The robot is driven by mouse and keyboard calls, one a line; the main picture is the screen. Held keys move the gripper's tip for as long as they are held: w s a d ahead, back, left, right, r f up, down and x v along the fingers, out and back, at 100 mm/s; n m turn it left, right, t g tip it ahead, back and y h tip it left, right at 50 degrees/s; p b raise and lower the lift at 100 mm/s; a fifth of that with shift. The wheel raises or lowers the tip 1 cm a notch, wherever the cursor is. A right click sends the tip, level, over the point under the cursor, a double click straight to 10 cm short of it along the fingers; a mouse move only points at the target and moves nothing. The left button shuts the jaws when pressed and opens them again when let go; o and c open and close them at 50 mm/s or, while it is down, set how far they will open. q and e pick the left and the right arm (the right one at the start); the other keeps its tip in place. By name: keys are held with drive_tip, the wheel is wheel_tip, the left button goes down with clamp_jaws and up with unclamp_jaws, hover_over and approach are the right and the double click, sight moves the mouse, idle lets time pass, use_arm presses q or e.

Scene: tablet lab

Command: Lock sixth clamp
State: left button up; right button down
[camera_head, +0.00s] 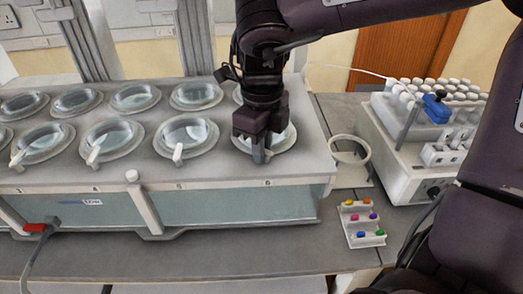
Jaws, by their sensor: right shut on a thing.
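The dissolution bath (215,185) is a grey-topped tank with two rows of round vessel openings, and front positions are numbered, with 6 at the right. White clamp levers (178,153) show at the front edges of the openings left of 6. My right gripper (261,152) points down over the front opening at position 6 (285,140). It is shut at that opening's front edge, on what appears to be the sixth clamp, which its fingers mostly hide. I cannot tell the clamp's angle. My left gripper is not in view.
A white rack with several capped vials (420,90) and a blue clip-like object (436,108) stands at the right. A white ring holder (350,160) and a small tray of coloured tablets (352,228) lie right of the bath. A red connector with cable (36,227) is at front left.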

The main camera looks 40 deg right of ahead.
drive_tip(key=m, duration=0.2)
drive_tip(key=m+b, duration=0.1)
drive_tip(key=m, duration=0.2)
drive_tip(key=shift+d+f+m+b, duration=0.1)
drive_tip(key=shift+d+m+b, duration=0.2)
drive_tip(key=shift+b, duration=0.05)
drive_tip(key=m+b, duration=0.1)
drive_tip(key=m, duration=0.4)
drive_tip(key=shift+d, duration=0.2)
drive_tip(key=shift+m, duration=0.3)
drive_tip(key=c, duration=1.7)
unclamp_jaws()
drive_tip(key=shift+c, duration=0.2)
wheel_tip(320, 180, up, 8)
drive_tip(key=shift+p, duration=0.4)
